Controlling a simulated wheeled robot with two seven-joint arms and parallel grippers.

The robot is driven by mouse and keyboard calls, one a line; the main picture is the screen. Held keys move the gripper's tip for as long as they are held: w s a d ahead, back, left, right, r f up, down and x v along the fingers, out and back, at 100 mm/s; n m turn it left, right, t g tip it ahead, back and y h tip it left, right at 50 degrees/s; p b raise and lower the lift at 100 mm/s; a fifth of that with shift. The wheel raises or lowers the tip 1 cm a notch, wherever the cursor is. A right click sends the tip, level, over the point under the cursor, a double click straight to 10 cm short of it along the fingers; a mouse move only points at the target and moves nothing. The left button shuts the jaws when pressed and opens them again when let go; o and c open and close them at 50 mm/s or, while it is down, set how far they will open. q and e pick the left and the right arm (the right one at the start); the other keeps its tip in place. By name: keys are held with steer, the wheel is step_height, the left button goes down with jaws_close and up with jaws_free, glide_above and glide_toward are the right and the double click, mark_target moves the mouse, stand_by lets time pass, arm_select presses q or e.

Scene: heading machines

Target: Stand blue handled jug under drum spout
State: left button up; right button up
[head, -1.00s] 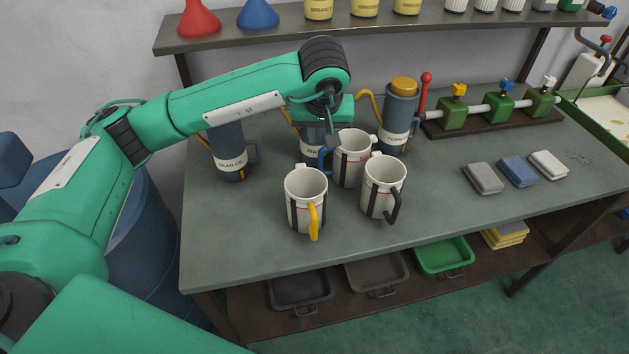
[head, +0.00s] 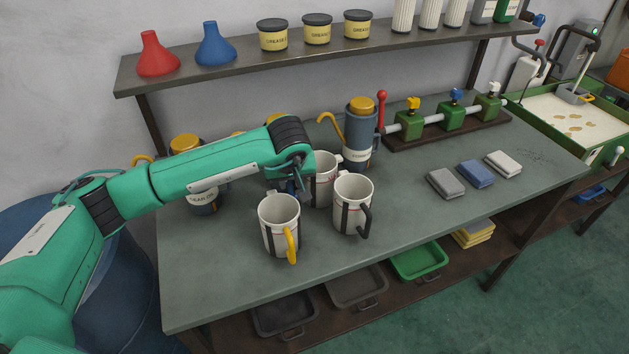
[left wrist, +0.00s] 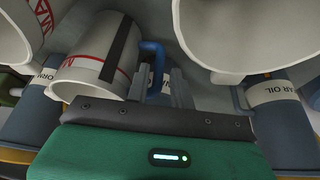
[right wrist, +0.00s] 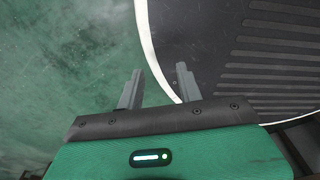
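The blue-handled jug (head: 322,182), white with a dark stripe, stands upright on the bench behind two other jugs. Its blue handle faces left. My left gripper (head: 293,186) is low at that handle, mostly hidden by its wrist. In the left wrist view, the blue handle (left wrist: 155,66) lies between the fingers (left wrist: 159,84), which look apart. Blue drums with orange lids stand along the back: the gear oil drum (head: 203,196), the form oil drum (head: 360,138), and a middle one (head: 276,119) mostly hidden behind my arm. Orange curved spouts (head: 331,118) show beside them. My right gripper (right wrist: 160,84) is open and empty.
A yellow-handled jug (head: 280,222) and a black-handled jug (head: 352,203) stand close in front. A valve rack (head: 447,127) and several cloths (head: 476,173) are to the right. A shelf (head: 330,48) overhangs the back. The front left bench is clear.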

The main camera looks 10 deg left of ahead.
mark_target(291, 185)
arm_select(q)
steer(key=shift+p+x, duration=0.4)
steer(key=shift+x, duration=1.25)
jaws_close()
steer(key=shift+w, duration=0.1)
